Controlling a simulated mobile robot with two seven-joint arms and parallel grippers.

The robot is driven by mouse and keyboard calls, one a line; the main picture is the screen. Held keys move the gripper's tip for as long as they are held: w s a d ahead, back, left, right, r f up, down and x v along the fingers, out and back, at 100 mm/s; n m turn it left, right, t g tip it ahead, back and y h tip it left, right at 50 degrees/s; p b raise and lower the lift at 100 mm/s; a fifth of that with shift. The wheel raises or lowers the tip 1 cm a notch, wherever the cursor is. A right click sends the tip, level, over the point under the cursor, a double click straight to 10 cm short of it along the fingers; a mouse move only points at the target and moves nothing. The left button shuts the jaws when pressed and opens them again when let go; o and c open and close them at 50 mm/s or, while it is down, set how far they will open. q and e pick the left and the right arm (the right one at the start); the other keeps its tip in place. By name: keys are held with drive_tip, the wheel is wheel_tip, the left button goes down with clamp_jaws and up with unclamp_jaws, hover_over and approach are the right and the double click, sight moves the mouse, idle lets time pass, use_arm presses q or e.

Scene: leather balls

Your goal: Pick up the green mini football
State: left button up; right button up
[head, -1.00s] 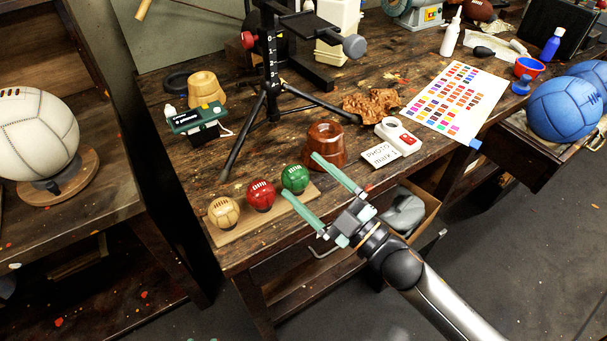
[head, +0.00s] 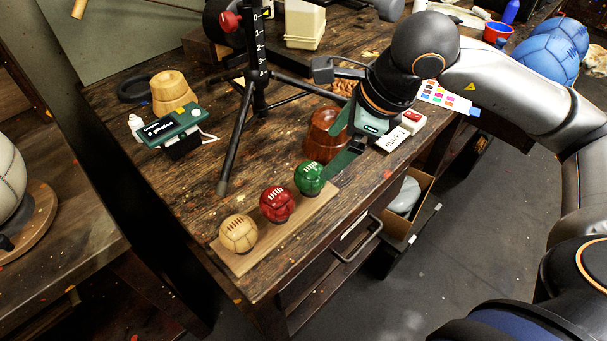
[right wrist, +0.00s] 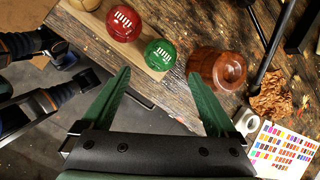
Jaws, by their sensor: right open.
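The green mini football (head: 310,178) sits at the far right end of a row of small balls on a wooden board (head: 268,242). It also shows in the right wrist view (right wrist: 160,54), just beyond and between my fingertips. My right gripper (head: 334,152) is open and empty, reaching over the bench from the right beside the green ball. Its green fingers also show spread apart in the right wrist view (right wrist: 160,75). The fingers look apart from the ball. My left gripper is not in view.
A red ball (head: 277,204) and a tan ball (head: 238,234) share the board. A brown glossy pot (head: 322,137) stands close behind the green ball, near my fingers. A black tripod (head: 240,140) stands behind the row.

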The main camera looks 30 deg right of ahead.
sight(318, 170)
drive_tip(key=x, duration=0.6)
drive_tip(key=shift+f, duration=0.25)
drive_tip(key=x, duration=0.5)
drive_tip(key=shift+d+f, duration=0.2)
drive_tip(key=shift+f, duration=0.15)
drive_tip(key=shift+r, duration=0.1)
drive_tip(key=c, duration=1.2)
